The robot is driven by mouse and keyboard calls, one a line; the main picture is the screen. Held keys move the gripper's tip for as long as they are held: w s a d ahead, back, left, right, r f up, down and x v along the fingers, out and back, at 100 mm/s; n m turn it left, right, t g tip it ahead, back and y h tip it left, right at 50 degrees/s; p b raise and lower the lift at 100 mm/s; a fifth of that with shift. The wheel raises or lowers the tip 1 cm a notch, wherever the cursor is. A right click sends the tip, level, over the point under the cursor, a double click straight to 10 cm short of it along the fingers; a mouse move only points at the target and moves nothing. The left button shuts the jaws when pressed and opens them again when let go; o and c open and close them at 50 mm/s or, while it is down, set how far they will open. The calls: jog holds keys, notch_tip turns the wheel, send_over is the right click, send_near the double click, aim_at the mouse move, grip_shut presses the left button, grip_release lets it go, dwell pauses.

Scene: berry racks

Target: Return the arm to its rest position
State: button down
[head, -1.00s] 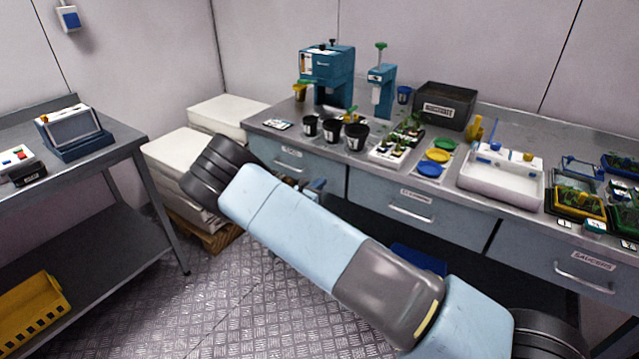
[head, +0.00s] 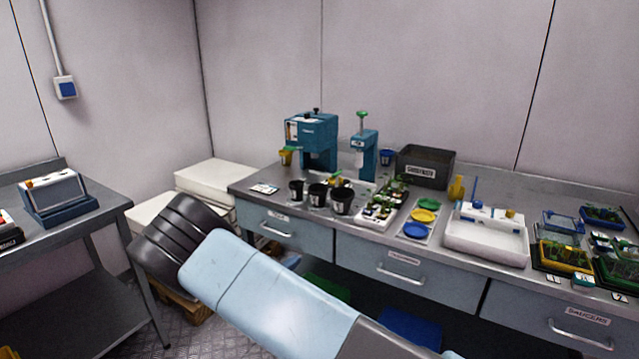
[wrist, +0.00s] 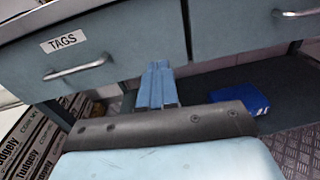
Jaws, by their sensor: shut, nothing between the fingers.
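My arm reaches up from the bottom of the head view, with its pale blue link and dark ribbed joint in front of the bench's left end. The head view does not show my gripper's fingers clearly. In the wrist view my gripper (wrist: 157,82) shows as blue fingers close together, shut and empty. It points toward the drawer fronts and the dark space below them. The drawer labelled TAGS (wrist: 100,45) is closed and lies to the left of the fingers.
The steel bench (head: 460,185) carries black pots (head: 342,200), a white tray (head: 485,240), a dark crate (head: 425,168) and seedling trays. A side table (head: 95,225) stands at left. White sacks (wrist: 30,140) are stacked beside the drawers. A blue box (wrist: 240,101) lies under the bench.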

jog(key=s+d+r+m+g+y, duration=0.1)
jog(key=s+d+r+m+g, duration=0.25)
jog(key=d+r+m, duration=0.4)
jog(key=s+d+r+m+g, duration=0.3)
jog(key=d+r+m+g, duration=0.15)
jog(key=d+r, duration=0.55)
jog(key=s+d+r+m+g+y, duration=0.1)
jog(key=s+d+r+m+g, duration=0.3)
jog(key=d+r, duration=0.45)
jog(key=s+d+r+m+y, duration=0.2)
jog(key=s+d+r+m, duration=0.2)
jog(key=s, duration=0.3)
jog(key=s+d+r+m+y, duration=0.3)
jog(key=s+d+r+m, duration=0.1)
jog(key=s+r, duration=0.15)
jog(key=s+r+m+t+y, duration=0.1)
jog(key=s+r+m, duration=0.1)
jog(key=s, duration=0.5)
jog(key=s+r+m+t+y, duration=0.1)
jog(key=s+r+m, duration=0.1)
jog(key=s, duration=0.5)
jog(key=shift+s+d+m+t+y, duration=0.15)
jog(key=shift+s+m+t+y, duration=0.15)
jog(key=shift+s+m+t, duration=0.1)
jog(key=shift+d, duration=0.15)
